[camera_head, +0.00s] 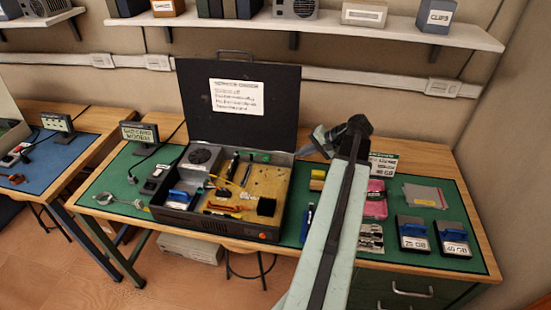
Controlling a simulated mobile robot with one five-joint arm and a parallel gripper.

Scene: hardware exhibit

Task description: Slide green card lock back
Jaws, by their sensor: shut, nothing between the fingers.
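An open black computer case (168,217) stands on the green mat, with its lid (200,110) raised at the back. A tan circuit board (270,182) lies inside. A small green part (262,157) shows near the case's back right inner edge; it is too small to tell whether it is the card lock or how it is set. My arm rises from the bottom and bends left at the top. My gripper (307,152) is just right of the case's back right corner, apart from the green part in the picture. Its fingers are small and shut, with nothing seen in them.
Yellow cables (226,182), an orange strip (224,208) and a black block (266,207) crowd the case. Right of my arm are a pink box (375,200) and drives (413,234). A shelf (300,28) hangs above the bench.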

